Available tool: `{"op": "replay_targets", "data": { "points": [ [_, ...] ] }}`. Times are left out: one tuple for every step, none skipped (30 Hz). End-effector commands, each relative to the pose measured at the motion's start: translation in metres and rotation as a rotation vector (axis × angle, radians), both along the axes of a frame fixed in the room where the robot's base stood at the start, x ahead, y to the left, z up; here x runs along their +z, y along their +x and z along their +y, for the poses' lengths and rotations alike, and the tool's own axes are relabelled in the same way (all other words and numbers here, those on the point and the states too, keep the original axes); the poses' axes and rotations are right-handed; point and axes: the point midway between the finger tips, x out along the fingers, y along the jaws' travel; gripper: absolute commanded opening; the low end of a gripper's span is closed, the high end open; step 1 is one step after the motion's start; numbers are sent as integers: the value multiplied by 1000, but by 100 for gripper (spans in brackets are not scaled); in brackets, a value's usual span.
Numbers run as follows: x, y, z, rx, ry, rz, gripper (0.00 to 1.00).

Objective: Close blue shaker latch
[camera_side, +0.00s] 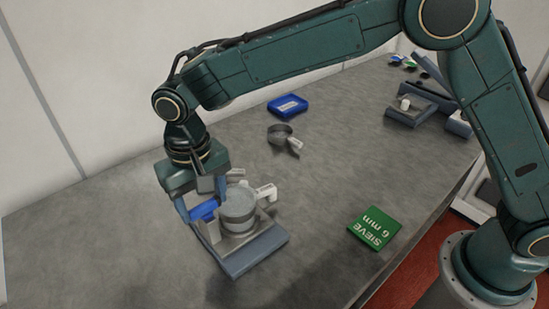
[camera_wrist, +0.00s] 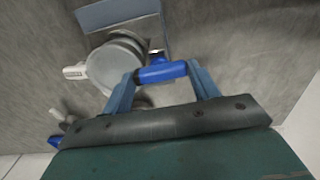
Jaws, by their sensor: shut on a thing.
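The shaker (camera_side: 252,248) is a grey-blue base plate with a round, pale metal sieve stack (camera_side: 238,210) on it. The blue latch (camera_side: 204,210) is at the left side of the stack. My gripper (camera_side: 204,222) reaches down over it from above. In the wrist view, the blue latch handle (camera_wrist: 161,73) lies crosswise between the two fingers of my gripper (camera_wrist: 163,80), which are shut on it. The stack's round lid (camera_wrist: 115,65) is just beyond the handle, and the base plate (camera_wrist: 112,14) shows behind it. The latch's lower parts are partly hidden.
White tags (camera_side: 266,192) stick out beside the stack. A green plate marked "SIEVE 6 mm" (camera_side: 375,228) lies to the right. A grey ring with a tag (camera_side: 281,135) and a blue tray (camera_side: 288,106) lie farther back. The grey table (camera_side: 120,235) is bare on the left.

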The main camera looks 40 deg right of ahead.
Motion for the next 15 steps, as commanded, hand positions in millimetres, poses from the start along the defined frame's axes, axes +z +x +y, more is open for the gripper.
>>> {"op": "replay_targets", "data": {
  "points": [
    [2, 1, 1, 0, 3, -5, 40],
    [2, 1, 1, 0, 3, -5, 40],
    [2, 1, 1, 0, 3, -4, 62],
    [2, 1, 1, 1, 3, -4, 68],
    [2, 1, 1, 1, 3, -4, 74],
    [2, 1, 0, 1, 3, -4, 81],
    [2, 1, 0, 1, 2, -3, 87],
    [1, 1, 0, 1, 2, -3, 89],
    [1, 1, 0, 2, 2, -3, 89],
    [1, 1, 0, 2, 2, -2, 89],
    [1, 0, 0, 2, 1, -2, 89],
    [1, 0, 0, 2, 1, -2, 89],
    [1, 0, 0, 2, 1, -1, 89],
    [1, 0, 0, 2, 1, -1, 89],
    [1, 0, 0, 2, 1, -1, 89]
  ]
}}
